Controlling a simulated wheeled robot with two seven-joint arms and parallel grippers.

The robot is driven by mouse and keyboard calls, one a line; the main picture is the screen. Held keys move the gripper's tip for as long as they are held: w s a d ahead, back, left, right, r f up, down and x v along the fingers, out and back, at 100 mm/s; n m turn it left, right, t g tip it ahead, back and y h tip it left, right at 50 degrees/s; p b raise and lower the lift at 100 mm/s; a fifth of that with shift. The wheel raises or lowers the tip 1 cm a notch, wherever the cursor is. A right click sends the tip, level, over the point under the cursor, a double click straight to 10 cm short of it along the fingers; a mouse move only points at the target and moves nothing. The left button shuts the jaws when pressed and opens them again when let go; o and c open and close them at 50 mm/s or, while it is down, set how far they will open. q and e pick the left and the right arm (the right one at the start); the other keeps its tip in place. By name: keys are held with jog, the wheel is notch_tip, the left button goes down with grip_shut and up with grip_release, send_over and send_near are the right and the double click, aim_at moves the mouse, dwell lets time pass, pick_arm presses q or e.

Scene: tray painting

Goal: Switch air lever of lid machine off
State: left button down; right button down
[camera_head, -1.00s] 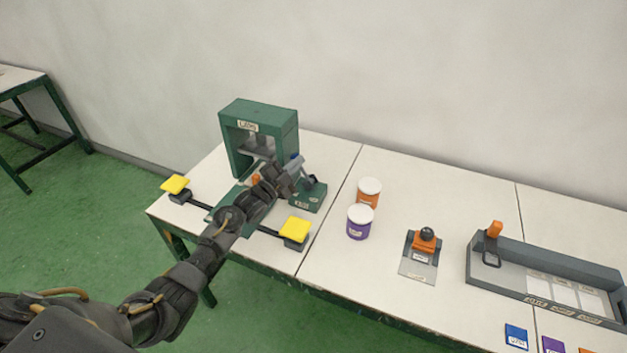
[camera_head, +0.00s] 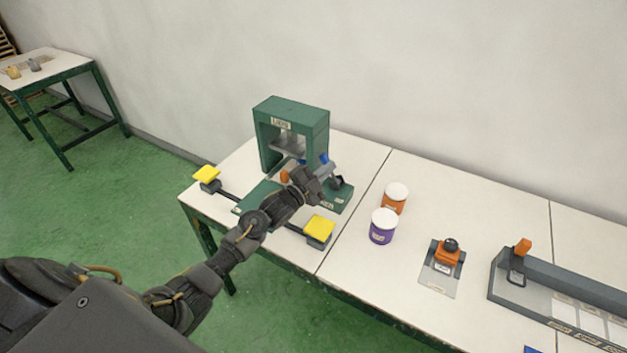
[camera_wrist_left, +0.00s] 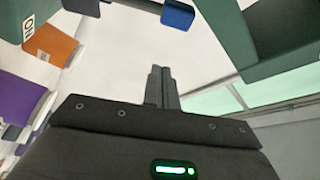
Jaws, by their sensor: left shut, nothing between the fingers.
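The green lid machine (camera_head: 318,122) stands upright at the back of the left table section. A small blue tip (camera_head: 324,158) shows at its right side. In the left wrist view the blue tip (camera_wrist_left: 178,15) sits at the end of a dark bar, above and apart from my fingers; I take it as the air lever. My left gripper (camera_head: 331,170) is shut and empty, just in front of the blue tip. It also shows in the left wrist view (camera_wrist_left: 161,72). My right gripper is out of view.
Yellow pads (camera_head: 206,173) and (camera_head: 320,226) flank the machine's front. An orange can (camera_head: 394,204) and a purple can (camera_head: 382,232) stand to the right. Beyond them are an orange-handled tool (camera_head: 446,258) and a grey tray (camera_head: 560,278). The table between is clear.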

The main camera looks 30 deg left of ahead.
pick_arm(q)
jog(key=b+v, duration=0.1)
jog(key=v, duration=0.5)
jog(key=shift+s+a, duration=0.15)
jog(key=shift+a, duration=0.1)
